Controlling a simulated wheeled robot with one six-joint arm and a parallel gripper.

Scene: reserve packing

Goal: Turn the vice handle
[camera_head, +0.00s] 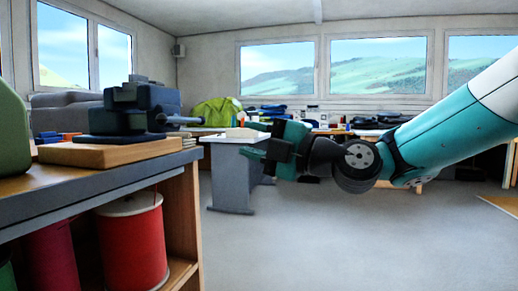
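A dark grey vice (142,100) stands on a wooden block at the right end of the bench on the left. Its handle (185,120), a grey bar, sticks out to the right past the block. My gripper (254,140) is to the right of the handle, in front of the room's middle, with its fingers pointing left. The two teal fingertips are apart with nothing seen between them. A gap shows between the fingertips and the handle end. How the handle joins the vice is too small to tell.
The bench (90,192) has a dark top edge, with a red spool (133,245) on the shelf below. A green object (12,130) stands at its left end. A grey table (232,180) stands behind my gripper. The grey floor (330,235) is clear.

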